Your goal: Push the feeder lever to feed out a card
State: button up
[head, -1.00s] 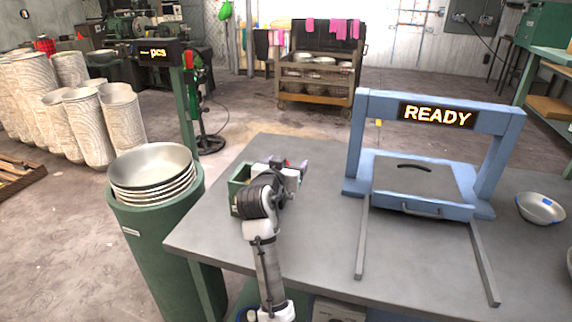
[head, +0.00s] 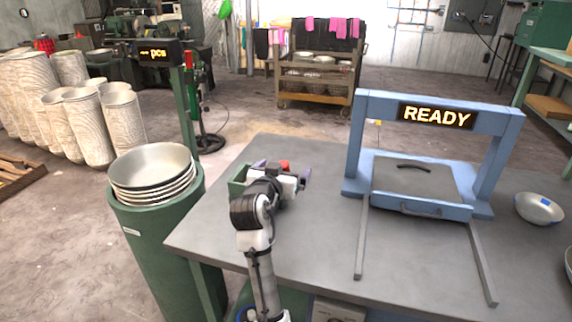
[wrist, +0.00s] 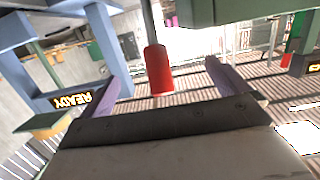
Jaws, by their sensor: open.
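The feeder is a small green box (head: 239,181) on the table, left of and partly hidden behind my arm in the head view. Its lever has a red knob (head: 285,166), seen just behind my gripper (head: 301,178). In the wrist view the red knob (wrist: 158,72) hangs from a thin rod between the two purple fingers of my open gripper (wrist: 163,64), with a gap on each side. Whether anything touches the knob I cannot tell. The feeder's green body (wrist: 235,10) is at the top of the wrist view. I see no card.
A blue press frame with a READY sign (head: 437,115) stands right on the grey table (head: 320,215). A metal bowl (head: 540,208) lies at the table's right. A green bin (head: 150,240) with stacked bowls (head: 150,168) stands left. The table between feeder and press is clear.

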jog(key=p+v, duration=0.1)
jog(key=v, duration=0.6)
